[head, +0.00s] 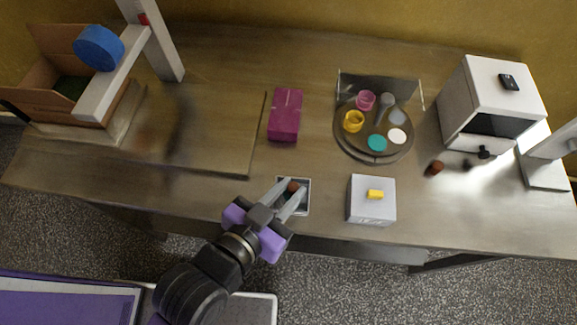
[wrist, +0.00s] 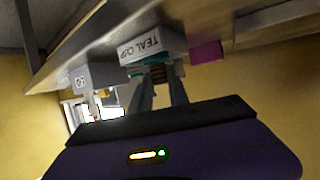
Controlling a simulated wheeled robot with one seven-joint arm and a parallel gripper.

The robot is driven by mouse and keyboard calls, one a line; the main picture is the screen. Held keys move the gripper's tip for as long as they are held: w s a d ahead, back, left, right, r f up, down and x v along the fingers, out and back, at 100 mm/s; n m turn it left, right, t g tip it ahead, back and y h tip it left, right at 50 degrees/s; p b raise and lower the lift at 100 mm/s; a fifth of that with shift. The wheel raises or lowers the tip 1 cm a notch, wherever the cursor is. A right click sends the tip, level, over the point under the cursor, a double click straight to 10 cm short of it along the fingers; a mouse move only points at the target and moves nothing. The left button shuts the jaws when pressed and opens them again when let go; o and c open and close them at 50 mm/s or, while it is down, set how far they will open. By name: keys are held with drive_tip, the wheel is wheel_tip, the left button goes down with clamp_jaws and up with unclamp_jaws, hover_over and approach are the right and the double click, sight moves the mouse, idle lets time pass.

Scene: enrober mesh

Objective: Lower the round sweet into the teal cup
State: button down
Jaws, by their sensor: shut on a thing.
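My gripper (head: 292,194) is shut on the round sweet (head: 293,187), which is brown and sits between the fingertips. In the wrist view, which is upside down, the sweet (wrist: 158,72) shows between the fingers. A grey block (wrist: 150,44) labelled TEAL CUP stands close beyond it. A teal edge (wrist: 138,70) shows at the block's top, beside the sweet; most of it is hidden. In the head view the block's square top (head: 304,207) lies under the fingers, and I cannot make out the cup there. I cannot tell whether the sweet touches the teal edge.
A white box (head: 358,210) with a yellow piece on top stands right of my gripper. A magenta box (head: 285,118) lies behind. A round tray (head: 348,147) holds yellow and pink cups and a flat-looking teal round (head: 377,143). A brown piece (head: 436,168) lies near the white oven (head: 480,85).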

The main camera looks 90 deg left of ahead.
drive_tip(key=shift+f+b, duration=0.4)
drive_tip(key=shift+f, duration=0.3)
idle(0.4)
drive_tip(key=c, duration=1.2)
unclamp_jaws()
drive_tip(key=shift+o, duration=0.2)
drive_tip(key=v, duration=0.6)
drive_tip(key=shift+s+d+b, duration=0.1)
drive_tip(key=shift+d+b, duration=0.1)
drive_tip(key=shift+b, duration=0.2)
drive_tip(key=shift+s+d+r, duration=0.3)
drive_tip(key=shift+d+r, duration=0.1)
drive_tip(key=shift+d, duration=0.15)
drive_tip(key=shift+r, duration=0.1)
